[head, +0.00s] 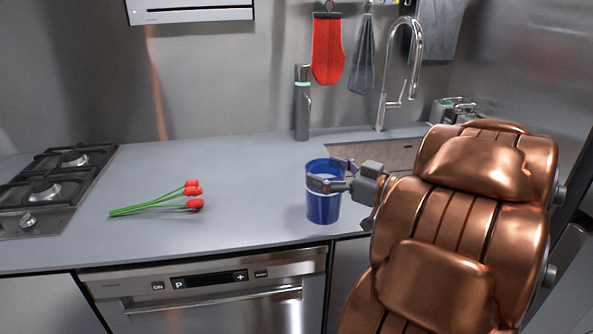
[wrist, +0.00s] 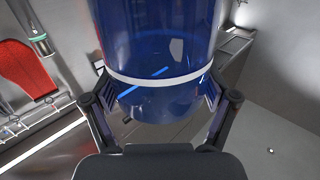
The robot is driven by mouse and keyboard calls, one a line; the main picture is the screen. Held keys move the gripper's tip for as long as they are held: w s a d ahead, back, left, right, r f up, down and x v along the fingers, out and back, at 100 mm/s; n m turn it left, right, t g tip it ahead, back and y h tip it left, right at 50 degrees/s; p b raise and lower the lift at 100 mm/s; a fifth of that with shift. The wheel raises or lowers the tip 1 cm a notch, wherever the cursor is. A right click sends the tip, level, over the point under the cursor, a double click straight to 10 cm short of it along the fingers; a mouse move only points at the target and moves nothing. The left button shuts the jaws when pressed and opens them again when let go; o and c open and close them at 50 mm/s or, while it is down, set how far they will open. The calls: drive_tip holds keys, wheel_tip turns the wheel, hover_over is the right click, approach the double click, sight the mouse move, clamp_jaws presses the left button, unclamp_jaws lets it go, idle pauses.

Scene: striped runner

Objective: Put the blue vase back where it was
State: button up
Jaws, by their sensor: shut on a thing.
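The blue vase (head: 323,206) is a translucent blue cylinder with a white band. It is upright at the front right of the grey counter, left of the sink. Whether its base touches the counter is hard to tell. My gripper (head: 337,186) reaches it from the right and is shut on it. In the wrist view the vase (wrist: 155,45) fills the top middle, with a finger of my gripper (wrist: 158,100) against each side near the white band. Several red flowers with green stems (head: 165,204) lie loose on the counter to the left.
A gas hob (head: 58,185) is at the left. A grey bottle (head: 302,108) stands at the back, near the sink (head: 375,155) and its tall tap (head: 411,65). A red mitt (head: 327,48) hangs on the wall. The counter (head: 245,190) between flowers and vase is clear.

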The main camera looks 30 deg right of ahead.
drive_tip(key=w+d+f, duration=0.1)
drive_tip(key=w+f, duration=0.1)
drive_tip(key=w, duration=0.5)
drive_tip(key=w+d+f+p, duration=0.1)
drive_tip(key=w+f, duration=0.1)
drive_tip(key=w, duration=0.4)
drive_tip(key=shift+w+d+f, duration=0.3)
drive_tip(key=shift+w+f, duration=0.05)
drive_tip(key=shift+w, duration=0.05)
drive_tip(key=shift+f, duration=0.1)
drive_tip(key=o, duration=1.6)
drive_tip(key=shift+s, duration=0.1)
drive_tip(key=shift+b+v, duration=0.4)
drive_tip(key=shift+v, duration=5.6)
